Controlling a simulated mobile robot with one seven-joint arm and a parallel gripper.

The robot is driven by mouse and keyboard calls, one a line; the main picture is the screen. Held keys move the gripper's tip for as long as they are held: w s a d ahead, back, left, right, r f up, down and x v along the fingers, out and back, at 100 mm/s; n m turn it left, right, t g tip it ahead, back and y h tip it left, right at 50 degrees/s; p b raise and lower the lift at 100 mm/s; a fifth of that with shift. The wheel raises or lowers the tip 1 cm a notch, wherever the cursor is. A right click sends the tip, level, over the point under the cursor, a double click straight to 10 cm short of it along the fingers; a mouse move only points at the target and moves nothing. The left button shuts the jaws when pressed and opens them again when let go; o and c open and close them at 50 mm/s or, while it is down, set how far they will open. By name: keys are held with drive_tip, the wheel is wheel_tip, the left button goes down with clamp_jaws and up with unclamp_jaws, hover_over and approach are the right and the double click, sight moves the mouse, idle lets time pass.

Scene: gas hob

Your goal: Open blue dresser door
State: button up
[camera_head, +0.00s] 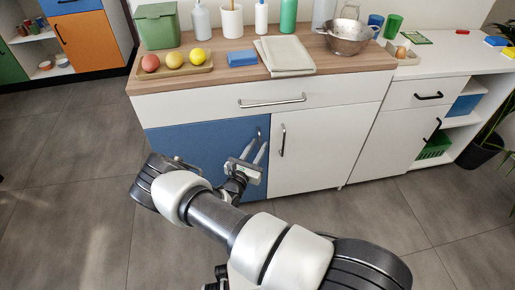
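The blue dresser door (200,144) is the lower left front of a white cabinet with a wooden top, and it looks closed. A dark handle (259,134) stands upright near its right edge. My gripper (259,150) is in front of the door's right part, its fingers pointing up just below the handle. The two pale fingers are apart with nothing seen between them. I cannot tell whether they touch the door or handle. My arm hides the door's lower part.
A white door (315,150) with an upright metal handle (282,140) is right of the blue door. A white drawer (200,103) is above both. A tray with fruit (175,68), a cloth (285,54) and a colander (346,37) stand on top. Grey floor (75,200) is clear on the left.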

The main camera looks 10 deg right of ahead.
drive_tip(key=shift+c, duration=0.3)
clamp_jaws()
idle(1.2)
